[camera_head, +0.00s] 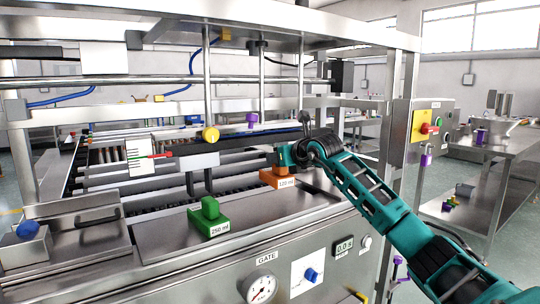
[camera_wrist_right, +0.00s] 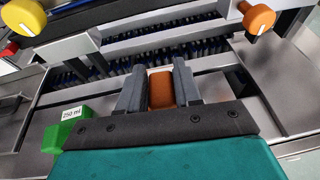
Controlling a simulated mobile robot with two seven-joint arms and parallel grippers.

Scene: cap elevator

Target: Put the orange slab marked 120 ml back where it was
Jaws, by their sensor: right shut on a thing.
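The orange slab marked 120 ml (camera_head: 275,181) is at the right part of the steel machine top in the head view. My right gripper (camera_head: 282,165) is shut on its upper part. In the right wrist view the orange slab (camera_wrist_right: 160,88) shows between the two grey fingers (camera_wrist_right: 159,90), which stand on either side of it. I cannot tell whether its underside touches the steel top. The green slab marked 250 ml (camera_head: 208,219) stands to its left and nearer, with a green handle on top. It also shows in the right wrist view (camera_wrist_right: 66,128). My left gripper is not in view.
A dark bar with a scale card (camera_head: 139,154) and a yellow knob (camera_head: 211,134) crosses behind the slabs, above rollers. A frame post (camera_head: 388,170) stands at the right. The front panel holds a gauge (camera_head: 261,289) and blue knob (camera_head: 311,275). Steel between the slabs is clear.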

